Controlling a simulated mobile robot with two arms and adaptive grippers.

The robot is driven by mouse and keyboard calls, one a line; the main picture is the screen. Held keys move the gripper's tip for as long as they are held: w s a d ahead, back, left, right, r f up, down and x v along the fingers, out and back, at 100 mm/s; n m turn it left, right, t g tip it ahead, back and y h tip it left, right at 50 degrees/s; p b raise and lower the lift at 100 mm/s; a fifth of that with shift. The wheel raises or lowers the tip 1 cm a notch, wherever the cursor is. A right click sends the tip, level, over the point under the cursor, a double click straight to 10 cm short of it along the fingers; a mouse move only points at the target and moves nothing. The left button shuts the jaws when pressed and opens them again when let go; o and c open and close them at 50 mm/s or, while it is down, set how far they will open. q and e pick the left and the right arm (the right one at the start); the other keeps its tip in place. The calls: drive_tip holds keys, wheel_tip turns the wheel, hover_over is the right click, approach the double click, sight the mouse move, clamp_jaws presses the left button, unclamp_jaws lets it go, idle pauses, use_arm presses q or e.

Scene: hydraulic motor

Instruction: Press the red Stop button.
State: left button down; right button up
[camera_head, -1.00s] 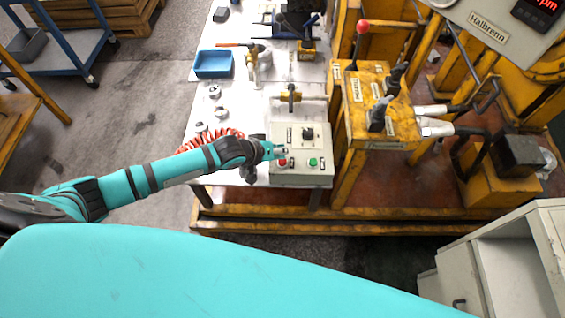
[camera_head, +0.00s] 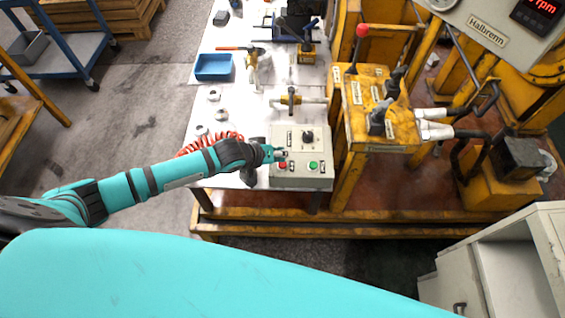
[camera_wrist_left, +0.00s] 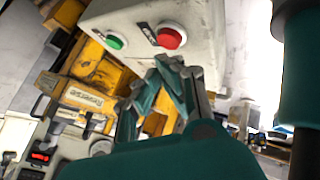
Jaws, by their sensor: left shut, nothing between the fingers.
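The red button (camera_head: 283,166) sits at the lower left of a pale grey control box (camera_head: 322,146) at the table's front edge. A green button (camera_head: 314,165) is to its right. My left gripper (camera_head: 281,154) is shut and empty, over the box's left side close to the red button. In the left wrist view the red button (camera_wrist_left: 169,38) stands out from the box face, with its closed fingertips (camera_wrist_left: 178,66) just short of it; contact cannot be made out. The green button (camera_wrist_left: 115,41) is farther left there. My right gripper is not in view.
A black knob (camera_head: 308,137) is on the same box above the buttons. A coiled red hose (camera_head: 225,137) lies behind my left forearm. A yellow lever stand (camera_head: 352,125) rises close on the right. A blue tray (camera_head: 213,67) sits farther back on the table.

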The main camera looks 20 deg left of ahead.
use_arm(q)
drive_tip(key=shift+f, duration=0.15)
drive_tip(key=shift+f, duration=0.25)
drive_tip(key=shift+f, duration=0.45)
idle(0.8)
drive_tip(key=shift+r, duration=0.1)
drive_tip(key=shift+r+p, duration=0.7)
drive_tip(key=shift+p, duration=0.05)
wheel_tip(320, 180, up, 5)
drive_tip(key=p, duration=0.5)
drive_tip(key=shift+r, duration=0.1)
idle(0.4)
